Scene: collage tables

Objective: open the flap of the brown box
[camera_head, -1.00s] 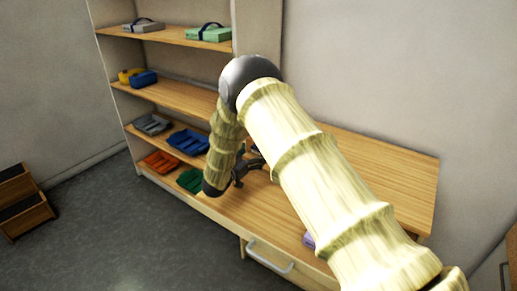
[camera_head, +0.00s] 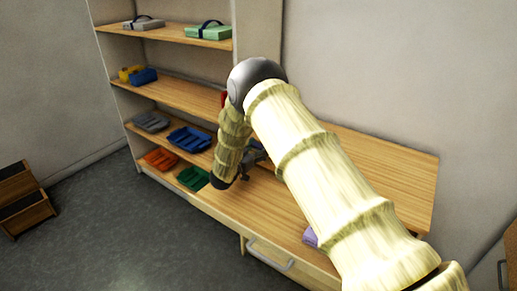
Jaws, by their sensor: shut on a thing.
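My gripper (camera_head: 244,171) is low over the wooden tabletop (camera_head: 278,207), at the left end of the table near the shelf unit. It is small in view and partly hidden by my own arm. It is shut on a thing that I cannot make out. A small greyish piece (camera_head: 255,154) shows just behind it. I cannot identify a brown box or its flap on the table; my arm covers much of the middle of the tabletop.
A shelf unit holds a green case (camera_head: 208,31), blue tray (camera_head: 190,139), orange tray (camera_head: 161,159) and green tray (camera_head: 193,178). A purple item (camera_head: 310,237) lies by my arm. Brown bins (camera_head: 25,198) stand on the floor. The tabletop's right part (camera_head: 395,185) is clear.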

